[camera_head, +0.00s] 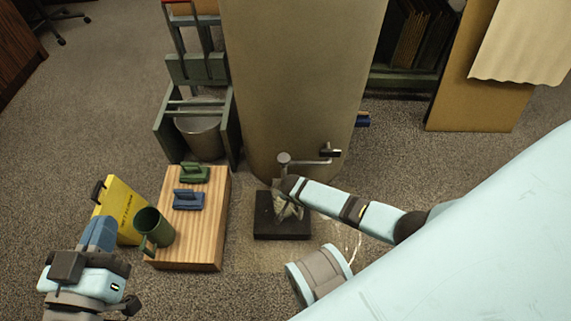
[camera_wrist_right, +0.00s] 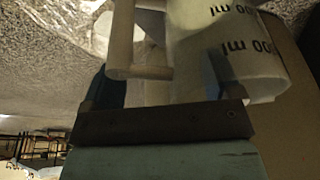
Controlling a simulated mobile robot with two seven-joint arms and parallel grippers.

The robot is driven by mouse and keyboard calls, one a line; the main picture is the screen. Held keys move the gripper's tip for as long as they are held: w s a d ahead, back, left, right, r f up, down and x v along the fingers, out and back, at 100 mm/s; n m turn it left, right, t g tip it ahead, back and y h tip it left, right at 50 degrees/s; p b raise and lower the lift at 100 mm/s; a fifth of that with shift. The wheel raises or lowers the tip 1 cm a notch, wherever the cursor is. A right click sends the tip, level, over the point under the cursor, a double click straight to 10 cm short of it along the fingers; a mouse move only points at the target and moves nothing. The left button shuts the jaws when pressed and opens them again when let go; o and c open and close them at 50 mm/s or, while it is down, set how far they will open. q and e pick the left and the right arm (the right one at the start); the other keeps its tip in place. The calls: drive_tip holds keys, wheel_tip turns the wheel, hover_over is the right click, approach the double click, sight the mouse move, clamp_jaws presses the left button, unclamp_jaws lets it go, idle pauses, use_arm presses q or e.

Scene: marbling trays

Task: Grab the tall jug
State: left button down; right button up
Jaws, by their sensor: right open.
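A pale see-through jug with ml marks (camera_wrist_right: 225,35) fills the upper part of the right wrist view. Its pale handle (camera_wrist_right: 140,72) lies left of the body. My right gripper (camera_wrist_right: 165,82) is open close in front of it, and I cannot tell whether they touch. In the head view, the right gripper (camera_head: 287,188) is above a black block (camera_head: 282,231), where a pale object (camera_head: 290,210), probably this jug, is partly hidden. A green jug (camera_head: 152,227) stands on a wooden block (camera_head: 190,252). My left gripper (camera_head: 98,236) is left of it, its jaw opening unclear.
Green and blue handled tools (camera_head: 188,199) lie on the wooden block. A yellow board (camera_head: 122,212) stands beside it. A metal bucket (camera_head: 202,135) sits in a green frame behind. A large tan column (camera_head: 295,90) with a tap (camera_head: 310,160) rises behind the black block.

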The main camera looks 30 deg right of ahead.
drive_tip(key=shift+r, duration=0.1)
clamp_jaws()
drive_tip(key=shift+r, duration=0.15)
idle(0.6)
